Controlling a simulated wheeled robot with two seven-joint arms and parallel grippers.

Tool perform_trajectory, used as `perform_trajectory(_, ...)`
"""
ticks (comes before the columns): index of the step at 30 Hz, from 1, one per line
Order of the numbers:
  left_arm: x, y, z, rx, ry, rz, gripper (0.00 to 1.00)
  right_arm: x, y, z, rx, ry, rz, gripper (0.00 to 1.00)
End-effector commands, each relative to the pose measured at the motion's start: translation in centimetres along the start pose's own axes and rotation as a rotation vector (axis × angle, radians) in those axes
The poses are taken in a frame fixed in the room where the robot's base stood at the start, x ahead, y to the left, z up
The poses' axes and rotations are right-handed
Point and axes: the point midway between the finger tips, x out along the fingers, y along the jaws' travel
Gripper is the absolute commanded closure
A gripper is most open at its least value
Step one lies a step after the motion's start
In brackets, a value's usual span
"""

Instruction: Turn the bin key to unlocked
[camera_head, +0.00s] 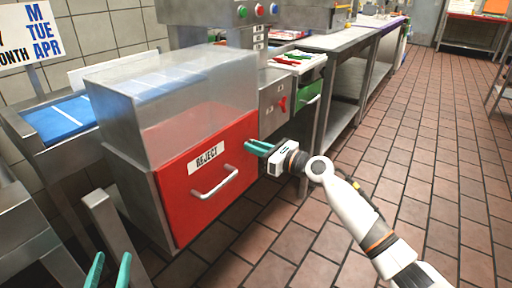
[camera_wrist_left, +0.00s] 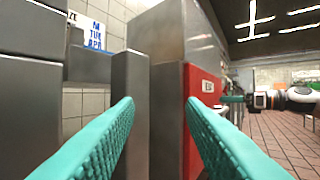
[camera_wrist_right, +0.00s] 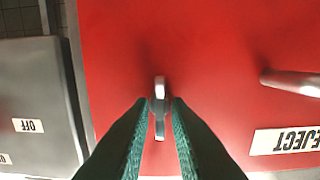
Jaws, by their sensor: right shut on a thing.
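The red reject bin (camera_head: 215,172) has a silver handle (camera_head: 215,184) and a REJECT label. The bin key (camera_wrist_right: 159,92) is a small silver piece on the red front, and it stands lengthwise up the picture in the right wrist view. My right gripper (camera_head: 258,147) is at the bin front's right edge, its teal fingers shut on the key from both sides. In the head view the fingers hide the key. No lock markings are readable. My left gripper (camera_head: 109,268) is open and empty at the bottom left, apart from the bin; its fingers also show in the left wrist view (camera_wrist_left: 158,112).
A clear cover (camera_head: 170,105) sits above the bin. A grey panel with a red switch (camera_head: 282,103) is right of it, its OFF label (camera_wrist_right: 27,125) near my right gripper. A metal post (camera_head: 112,225) stands beside my left gripper. The tiled floor at right is clear.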

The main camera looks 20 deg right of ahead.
Motion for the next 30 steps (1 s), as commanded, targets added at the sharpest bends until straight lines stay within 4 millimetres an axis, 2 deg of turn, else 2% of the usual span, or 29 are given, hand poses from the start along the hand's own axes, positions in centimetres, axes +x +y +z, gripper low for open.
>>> perform_trajectory(2,0.0,0.1,-0.2,0.0,0.022,0.001,0.64,0.0,0.0,-0.1,0.011,-0.001,0.001,1.0)
perform_trajectory(8,-0.5,0.5,-2.6,0.005,0.198,0.011,0.64,0.0,0.1,-0.2,0.07,-0.002,0.001,1.0)
perform_trajectory(14,-2.8,1.2,-6.6,0.01,0.5,0.029,0.64,0.0,0.1,-0.3,0.18,-0.002,0.0,1.0)
perform_trajectory(17,-4.8,1.6,-8.7,0.01,0.679,0.04,0.64,0.0,0.1,-0.3,0.247,-0.002,0.001,1.0)
perform_trajectory(21,-8.6,2.2,-10.9,0.009,0.933,0.058,0.64,0.0,0.2,-0.3,0.345,-0.002,0.002,1.0)
perform_trajectory(25,-12.6,2.5,-12.1,0.004,1.164,0.073,0.64,0.0,0.2,-0.3,0.436,-0.001,0.002,1.0)
perform_trajectory(30,-18.4,2.9,-12.2,-0.006,1.463,0.095,0.64,0.0,0.3,-0.2,0.561,-0.001,0.002,1.0)
